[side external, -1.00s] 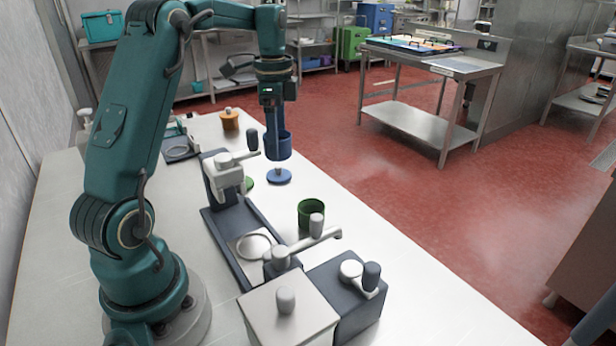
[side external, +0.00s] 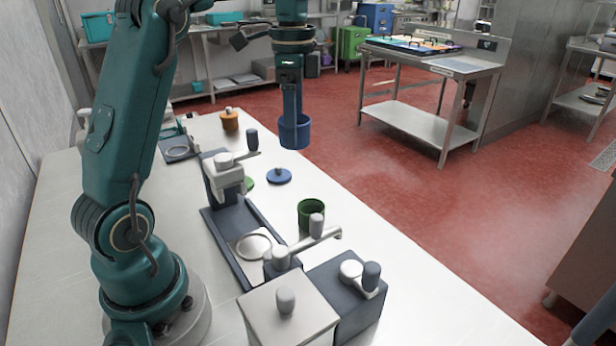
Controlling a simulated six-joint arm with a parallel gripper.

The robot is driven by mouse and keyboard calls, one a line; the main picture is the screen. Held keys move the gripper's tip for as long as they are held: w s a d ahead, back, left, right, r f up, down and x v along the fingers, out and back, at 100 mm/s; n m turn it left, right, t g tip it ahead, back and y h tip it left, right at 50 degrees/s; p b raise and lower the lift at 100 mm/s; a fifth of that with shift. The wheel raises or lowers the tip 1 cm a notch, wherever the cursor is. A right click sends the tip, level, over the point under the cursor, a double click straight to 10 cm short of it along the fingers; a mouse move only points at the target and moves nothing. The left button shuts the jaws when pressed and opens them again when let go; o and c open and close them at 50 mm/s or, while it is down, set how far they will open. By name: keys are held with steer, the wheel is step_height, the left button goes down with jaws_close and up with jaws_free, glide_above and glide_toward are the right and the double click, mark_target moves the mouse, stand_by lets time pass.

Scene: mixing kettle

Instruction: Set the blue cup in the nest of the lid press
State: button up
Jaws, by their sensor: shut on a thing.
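The blue cup (side external: 295,134) hangs upright in the air beneath my gripper (side external: 292,112), which is shut on it. The cup appears beyond the far right edge of the counter in the picture, well above it. The lid press (side external: 225,176) stands on the counter, a dark base with a light grey head and a lever. Its nest may be the round ring on a pale plate (side external: 253,246) at the near end of the dark base; it looks empty. My gripper is apart from the press, up and to its right.
A blue lid (side external: 279,176) and a green lid (side external: 248,182), partly hidden by the press, lie on the counter (side external: 350,252). A green cup (side external: 311,214) stands near a grey lever arm (side external: 316,236). A dispenser box (side external: 288,312) is in front. An orange canister (side external: 229,119) stands farther back.

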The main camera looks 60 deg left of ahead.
steer(key=d, duration=1.1)
steer(key=shift+s+a+f+n, duration=1.1)
steer(key=shift+s+f, duration=0.8)
steer(key=shift+f, duration=0.55)
steer(key=shift+s+a+f+n, duration=0.9)
steer(key=shift+s+a+f, duration=0.45)
steer(key=shift+s+f, duration=0.8)
steer(key=shift+s+a+f+n, duration=1.1)
steer(key=shift+s+f, duration=0.5)
steer(key=shift+f, duration=1.1)
steer(key=shift+a+f, duration=0.1)
steer(key=shift+f, duration=0.6)
steer(key=o, duration=1.3)
